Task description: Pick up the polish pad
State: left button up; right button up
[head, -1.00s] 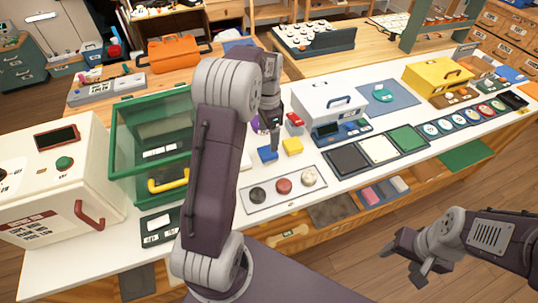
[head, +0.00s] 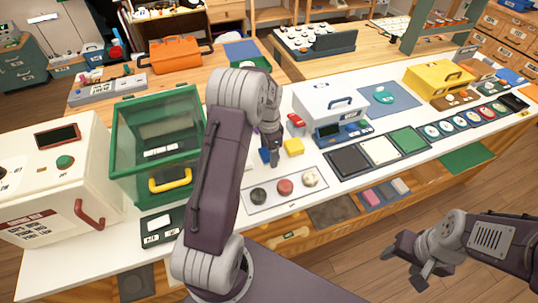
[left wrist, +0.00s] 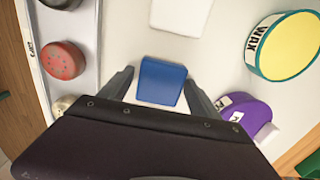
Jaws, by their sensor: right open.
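A blue block (left wrist: 162,82) lies on the white worktop, between the two fingers of my left gripper (left wrist: 160,92) in the left wrist view, with small gaps beside it. I take it for the polish pad, though no label on it can be read. In the head view the blue block (head: 264,156) is partly hidden behind my left gripper (head: 274,162), which points down at it, open and empty. My right gripper (head: 408,264) is open and empty, in front of the bench.
A panel with black, red (head: 285,187) and cream knobs lies in front of the blocks. A yellow WAX tin (left wrist: 290,46) and a purple item (left wrist: 242,112) stand close by. A green clear-walled box (head: 160,140) is left, a white case (head: 328,103) right.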

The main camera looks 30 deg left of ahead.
pick_arm(q)
jog(key=c, duration=1)
jog(key=shift+c, duration=0.2)
notch_tip(320, 180, up, 4)
jog(key=shift+w+r, duration=0.1)
jog(key=shift+r, duration=0.05)
jog(key=w+d+r+p, duration=0.3)
jog(key=w+d+r, duration=0.3)
jog(key=w, duration=0.3)
jog(key=shift+w+d+r, duration=0.25)
jog(key=shift+d+r, duration=0.05)
jog(key=shift+r, duration=0.05)
